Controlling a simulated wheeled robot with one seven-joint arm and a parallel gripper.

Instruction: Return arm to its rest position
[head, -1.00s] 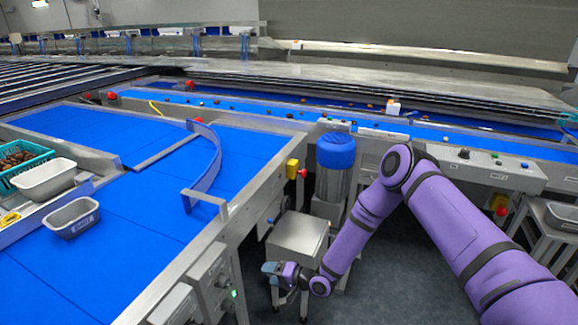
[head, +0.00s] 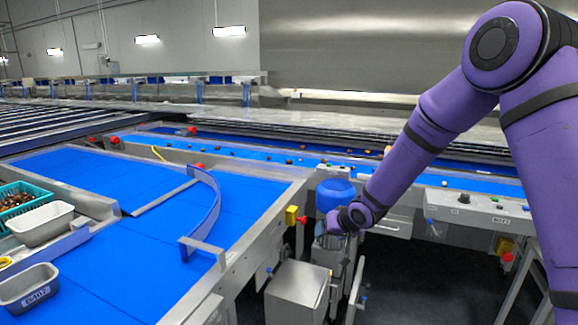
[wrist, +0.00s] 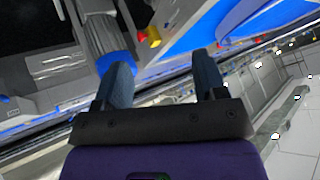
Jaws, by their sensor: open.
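My purple arm comes in from the right in the head view, its elbow high. My gripper (head: 333,236) hangs in front of the blue-capped grey cylinder, which is partly hidden behind it. In the wrist view my gripper (wrist: 162,84) shows two dark fingers well apart, with nothing between them. The blue cap (head: 335,193) rises just above my gripper in the head view.
Blue conveyor belts (head: 110,260) with a curved blue guide (head: 212,200) fill the left. A grey metal box (head: 297,289) stands below my gripper. A teal crate of dates (head: 25,207) and grey bins (head: 42,223) sit at far left. Dark floor lies at lower right.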

